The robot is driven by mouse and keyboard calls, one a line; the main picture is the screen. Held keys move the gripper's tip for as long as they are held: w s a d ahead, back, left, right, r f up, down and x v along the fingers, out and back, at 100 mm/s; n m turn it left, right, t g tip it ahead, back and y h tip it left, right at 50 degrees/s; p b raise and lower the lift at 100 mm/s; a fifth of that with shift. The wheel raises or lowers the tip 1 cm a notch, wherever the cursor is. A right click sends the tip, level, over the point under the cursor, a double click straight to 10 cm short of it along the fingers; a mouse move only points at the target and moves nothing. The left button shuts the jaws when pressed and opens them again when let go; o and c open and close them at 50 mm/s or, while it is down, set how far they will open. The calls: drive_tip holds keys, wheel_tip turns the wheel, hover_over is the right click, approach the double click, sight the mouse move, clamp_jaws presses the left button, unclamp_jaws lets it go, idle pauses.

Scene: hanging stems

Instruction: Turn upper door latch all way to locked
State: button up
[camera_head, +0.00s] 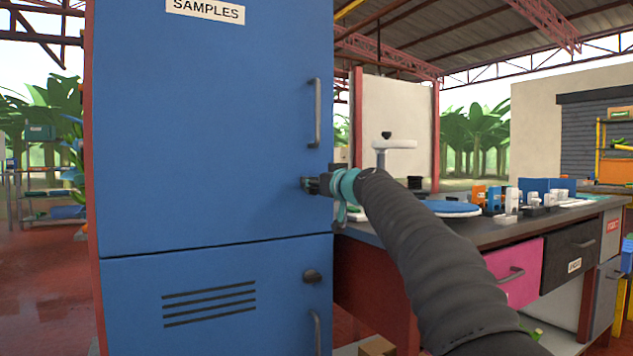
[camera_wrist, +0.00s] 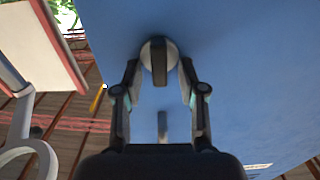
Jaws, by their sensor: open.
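The upper door latch (camera_wrist: 159,56) is a round grey knob with a dark raised bar on the blue upper door (camera_head: 200,130). In the wrist view the bar points roughly up and down the picture, in line with the door handle. My gripper (camera_wrist: 160,72) is open, with one finger on each side of the latch. The fingertips are close to the knob's sides; I cannot tell whether they touch it. In the head view my gripper (camera_head: 313,185) reaches the door's right edge from the right and mostly hides the latch.
The upper handle (camera_head: 315,112) is above the latch. The lower door (camera_head: 130,310) has its own dark latch (camera_head: 311,276) and a handle (camera_head: 314,333). A workbench (camera_head: 560,216) with drawers and several small items stands right of the cabinet, under my arm.

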clamp_jaws()
drive_tip(key=shift+w+d+f+m+p, duration=0.1)
drive_tip(key=shift+d+f+m+p, duration=0.2)
drive_tip(key=shift+m, duration=2.7)
drive_tip(key=shift+w+d+f+m+p, duration=0.15)
drive_tip(key=shift+m+p, duration=0.2)
drive_tip(key=shift+m, duration=2.65)
drive_tip(key=shift+w+d+f+m+p, duration=0.1)
drive_tip(key=shift+m+p, duration=0.25)
drive_tip(key=shift+m, duration=2.65)
